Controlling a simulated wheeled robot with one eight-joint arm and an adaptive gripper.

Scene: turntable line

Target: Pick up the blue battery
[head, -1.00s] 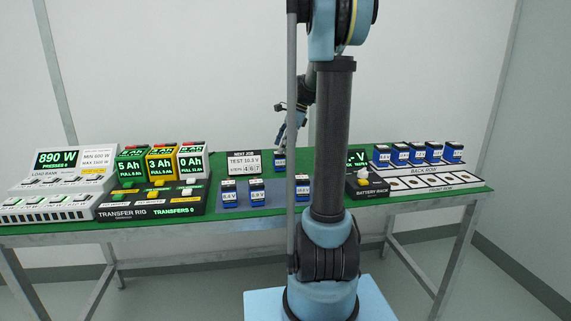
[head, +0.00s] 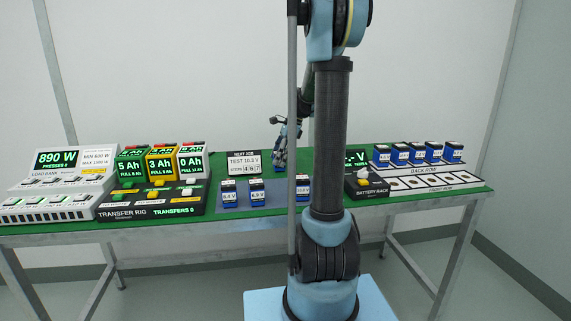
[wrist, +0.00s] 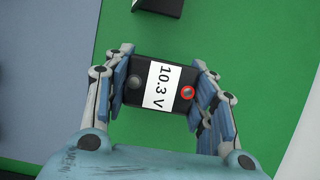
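A battery with a black top, a red terminal and a white label reading 10.3 V (wrist: 160,86) stands on the green mat between my fingers in the wrist view. My gripper (wrist: 161,92) has one blue finger pad close against each side of it. I cannot tell whether the pads press on it or leave a thin gap. In the head view my gripper (head: 279,163) is down at the back of the table, largely covering this battery.
Blue batteries (head: 229,194) stand on a grey mat in front. The NEXT JOB sign (head: 243,164) is just left of my gripper. The battery rack (head: 424,166) is at right, the transfer rig (head: 152,203) and load bank (head: 60,186) at left.

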